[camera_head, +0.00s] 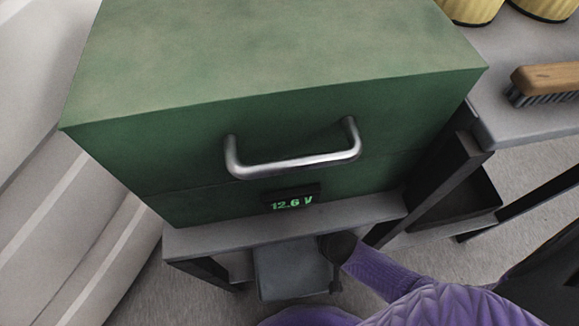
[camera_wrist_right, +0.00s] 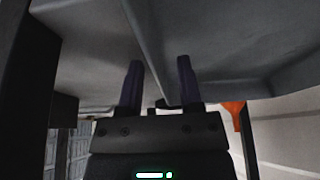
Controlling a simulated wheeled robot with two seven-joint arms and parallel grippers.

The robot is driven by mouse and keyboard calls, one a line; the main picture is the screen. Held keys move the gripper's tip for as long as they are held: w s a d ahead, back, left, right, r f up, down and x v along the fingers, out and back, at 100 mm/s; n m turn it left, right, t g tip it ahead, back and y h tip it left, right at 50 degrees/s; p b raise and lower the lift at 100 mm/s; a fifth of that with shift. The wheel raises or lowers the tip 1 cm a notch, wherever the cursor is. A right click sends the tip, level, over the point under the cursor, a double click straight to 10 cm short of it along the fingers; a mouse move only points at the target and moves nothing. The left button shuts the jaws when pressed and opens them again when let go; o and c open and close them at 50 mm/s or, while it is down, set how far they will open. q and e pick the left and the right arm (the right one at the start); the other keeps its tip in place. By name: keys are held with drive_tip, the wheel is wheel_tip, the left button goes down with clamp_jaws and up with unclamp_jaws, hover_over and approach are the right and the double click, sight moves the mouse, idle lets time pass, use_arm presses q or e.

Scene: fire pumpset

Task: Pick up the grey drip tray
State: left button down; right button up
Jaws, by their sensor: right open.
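The grey drip tray (camera_head: 290,268) appears to be the flat grey piece below the front edge of the bench in the head view, partly hidden by that edge. My right gripper (camera_head: 336,282) is at its right side; the wrist hides part of it. In the right wrist view the two dark purple fingers of my right gripper (camera_wrist_right: 159,68) are apart. A grey ridged surface (camera_wrist_right: 158,35) lies beyond and above them, its edge running down between the fingers. I cannot tell whether they touch it. My left gripper is out of view.
A green box (camera_head: 290,125) with a metal handle and a "12.6 V" display stands on the grey bench (camera_head: 290,222). Dark legs support the bench. A brush (camera_head: 545,82) lies on the surface at right. An orange thing (camera_wrist_right: 233,110) shows in the wrist view.

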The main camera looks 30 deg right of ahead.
drive_tip(key=shift+c, duration=0.2)
clamp_jaws()
idle(1.1)
